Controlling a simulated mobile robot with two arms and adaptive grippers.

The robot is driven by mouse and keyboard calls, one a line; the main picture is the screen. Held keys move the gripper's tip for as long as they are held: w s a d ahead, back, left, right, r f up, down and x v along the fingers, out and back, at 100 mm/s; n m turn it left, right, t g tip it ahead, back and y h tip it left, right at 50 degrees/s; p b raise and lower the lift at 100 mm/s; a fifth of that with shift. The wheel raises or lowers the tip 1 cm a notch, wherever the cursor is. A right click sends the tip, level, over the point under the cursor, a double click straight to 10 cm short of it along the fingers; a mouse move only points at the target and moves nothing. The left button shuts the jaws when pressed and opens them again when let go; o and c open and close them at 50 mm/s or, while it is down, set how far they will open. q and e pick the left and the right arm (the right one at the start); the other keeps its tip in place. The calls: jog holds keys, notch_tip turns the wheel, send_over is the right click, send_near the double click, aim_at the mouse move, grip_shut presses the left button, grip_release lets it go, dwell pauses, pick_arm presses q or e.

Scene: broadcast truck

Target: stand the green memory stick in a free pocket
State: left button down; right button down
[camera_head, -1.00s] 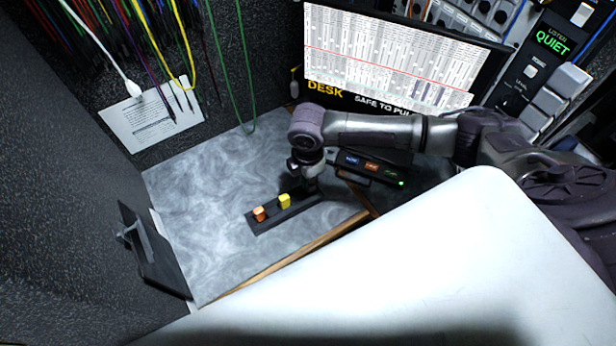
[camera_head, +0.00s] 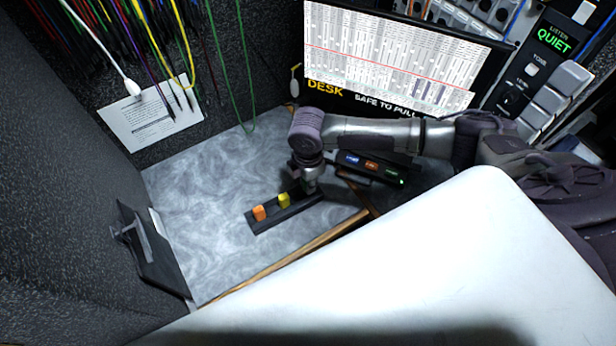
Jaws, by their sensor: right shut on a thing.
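A dark pocket strip (camera_head: 268,224) lies on the grey marbled desk. An orange memory stick (camera_head: 259,213) stands in it near the left end, and a yellow memory stick (camera_head: 284,200) stands to its right. My right gripper (camera_head: 309,188) points down at the strip's right end, low over it. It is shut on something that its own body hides. I see no green memory stick; the strip's right-end pockets are also hidden. My left gripper is not in view.
A dark unit with small lit labels (camera_head: 370,167) sits right of the gripper. A monitor (camera_head: 395,60) stands behind my right arm. A clipboard (camera_head: 150,250) is at the left wall. The desk (camera_head: 195,215) is bare left of the strip.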

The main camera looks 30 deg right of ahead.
jog(key=shift+f+b, duration=0.35)
jog(key=shift+f, duration=0.65)
jog(key=c, duration=1)
grip_release()
notch_tip(320, 180, up, 12)
jog(key=shift+r, duration=0.1)
jog(key=shift+s+a, duration=0.1)
